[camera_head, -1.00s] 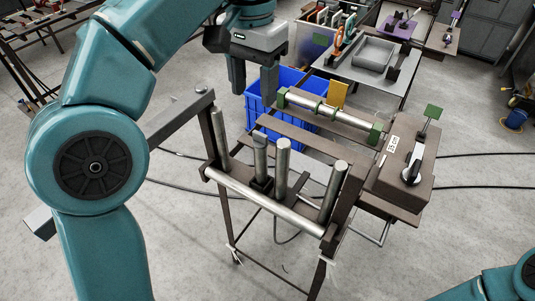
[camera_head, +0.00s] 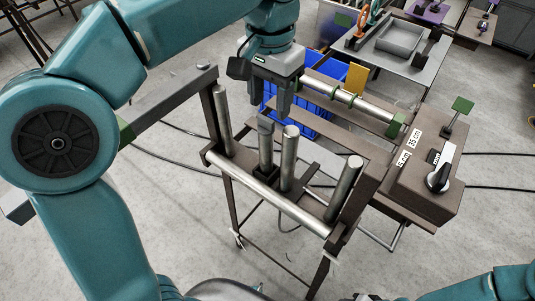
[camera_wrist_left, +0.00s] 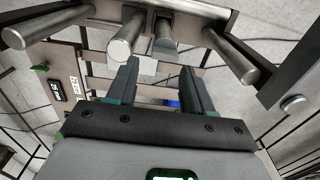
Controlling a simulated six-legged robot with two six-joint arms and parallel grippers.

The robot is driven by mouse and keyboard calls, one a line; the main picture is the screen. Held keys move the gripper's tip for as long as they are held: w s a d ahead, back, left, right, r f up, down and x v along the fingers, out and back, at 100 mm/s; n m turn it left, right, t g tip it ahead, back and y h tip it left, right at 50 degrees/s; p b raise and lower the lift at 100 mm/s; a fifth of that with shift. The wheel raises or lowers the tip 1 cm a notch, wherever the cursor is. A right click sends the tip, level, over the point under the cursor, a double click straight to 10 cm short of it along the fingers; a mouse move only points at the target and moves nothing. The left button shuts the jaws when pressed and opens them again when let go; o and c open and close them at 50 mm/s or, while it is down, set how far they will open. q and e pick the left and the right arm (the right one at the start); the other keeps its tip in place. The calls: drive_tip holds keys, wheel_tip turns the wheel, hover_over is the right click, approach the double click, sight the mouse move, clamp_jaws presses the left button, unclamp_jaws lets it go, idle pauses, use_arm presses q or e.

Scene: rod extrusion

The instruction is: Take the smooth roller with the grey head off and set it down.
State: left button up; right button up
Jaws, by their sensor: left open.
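Several upright metal rollers stand in the brown rack (camera_head: 375,165). The second from the left (camera_head: 266,152) is smooth and has a blocky grey head. It also shows near the top of the left wrist view (camera_wrist_left: 164,38). My left gripper (camera_head: 268,108) is open and empty. In the head view its fingers hang close above and behind that grey head, and I see no contact. My right gripper is out of view.
Other upright rollers stand close on both sides, at left (camera_head: 222,120), centre (camera_head: 289,160) and right (camera_head: 343,190). Behind is a roller with green collars (camera_head: 345,97) beside a brown box with a black knob (camera_head: 425,165). A blue bin (camera_head: 315,115) stands behind the rack.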

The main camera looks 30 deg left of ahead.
sight(265, 119)
use_arm(q)
drive_tip(key=f, duration=0.5)
drive_tip(key=shift+s+a, duration=0.3)
drive_tip(key=shift+a, duration=0.05)
drive_tip(key=shift+w+f, duration=0.15)
drive_tip(key=shift+f, duration=0.45)
clamp_jaws()
